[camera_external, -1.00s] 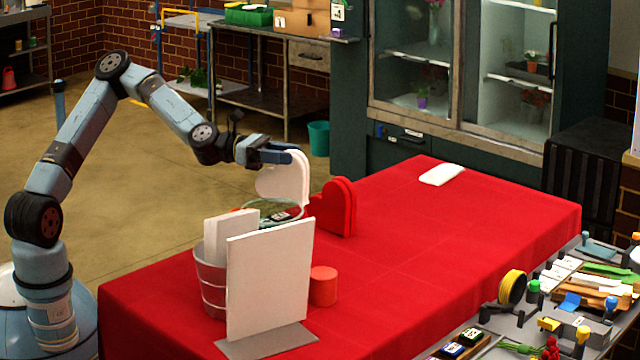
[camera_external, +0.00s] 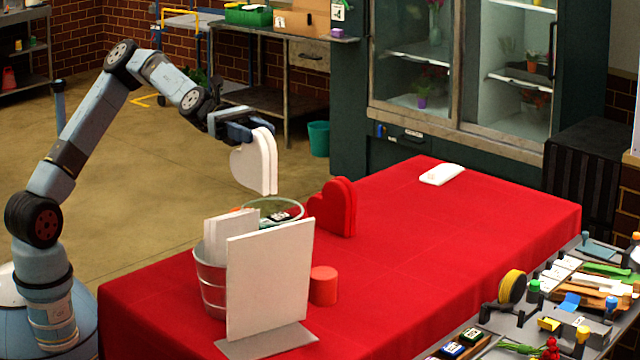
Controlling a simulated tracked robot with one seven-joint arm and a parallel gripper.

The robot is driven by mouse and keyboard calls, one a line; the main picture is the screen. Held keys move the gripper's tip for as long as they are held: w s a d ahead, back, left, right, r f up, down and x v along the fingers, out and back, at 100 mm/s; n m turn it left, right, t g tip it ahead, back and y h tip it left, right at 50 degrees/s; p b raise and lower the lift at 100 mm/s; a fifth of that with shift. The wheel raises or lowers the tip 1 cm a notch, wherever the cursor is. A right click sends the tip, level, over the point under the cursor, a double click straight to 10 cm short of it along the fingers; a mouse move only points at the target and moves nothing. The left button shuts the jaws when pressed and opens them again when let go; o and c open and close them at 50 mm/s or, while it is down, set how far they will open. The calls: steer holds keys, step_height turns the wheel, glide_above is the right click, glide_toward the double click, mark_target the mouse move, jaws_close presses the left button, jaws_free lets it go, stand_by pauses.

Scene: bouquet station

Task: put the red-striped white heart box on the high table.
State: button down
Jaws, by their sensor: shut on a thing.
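A white heart box (camera_external: 255,166) hangs upright from my gripper (camera_external: 248,134) in the external view. The gripper is shut on its top edge, and the fingertips are partly hidden. No red stripes can be made out on the side I see. The heart appears above a glass-rimmed round container (camera_external: 286,207) and clear of the table top. A long table with a red cloth (camera_external: 440,240) fills the middle and front. I cannot tell whether it is the high table.
A red heart box (camera_external: 335,208) stands on the red cloth, with a red cylinder (camera_external: 323,286) nearer. A metal bucket (camera_external: 209,284) and a white upright board (camera_external: 268,280) stand at the front left. A white packet (camera_external: 442,174) lies far back. The cloth's right half is mostly clear.

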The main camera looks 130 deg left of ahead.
steer(key=w+d+r+m+g+h, duration=0.1)
steer(key=w+d+r+m+h, duration=0.15)
steer(key=d, duration=0.85)
steer(key=w+d+r+m+g+h, duration=0.15)
steer(key=d+r+h, duration=0.25)
steer(key=d, duration=0.7)
steer(key=s+d+f+n+t+y, duration=0.1)
steer(key=f+y, duration=0.3)
steer(key=f, duration=0.8)
steer(key=s+d+f+n+t+y, duration=0.1)
steer(key=s+d+f+n+y, duration=0.2)
steer(key=f, duration=1)
steer(key=shift+d+f+n+t+y, duration=0.25)
steer(key=shift+n+t+y, duration=0.1)
steer(key=shift+n+y, duration=0.5)
steer(key=shift+w, duration=0.1)
